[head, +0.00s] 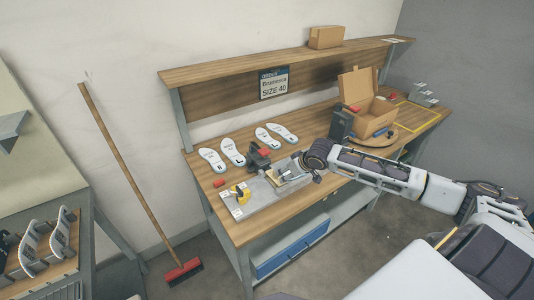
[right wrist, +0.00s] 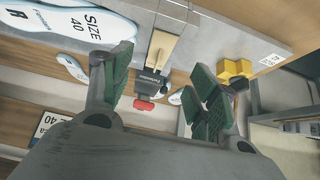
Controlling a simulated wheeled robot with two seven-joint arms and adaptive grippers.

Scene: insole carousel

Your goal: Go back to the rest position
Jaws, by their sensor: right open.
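My right gripper (head: 303,170) reaches in from the right, low over the fixture at the right part of the grey plate (head: 262,202) on the bench. In the right wrist view its green-padded fingers (right wrist: 160,88) are wide apart with nothing held between them. A wooden bar (right wrist: 162,48) and a black device with a red part (right wrist: 144,105) show beyond the gap. The black device (head: 259,158) stands behind the plate in the head view. My left gripper is out of view.
Several white insoles (head: 233,152) lie along the bench's back. An open cardboard box (head: 372,124) stands at the right, beside a black device (head: 341,124). A shelf (head: 270,65) overhangs the back. A broom (head: 130,170) leans left.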

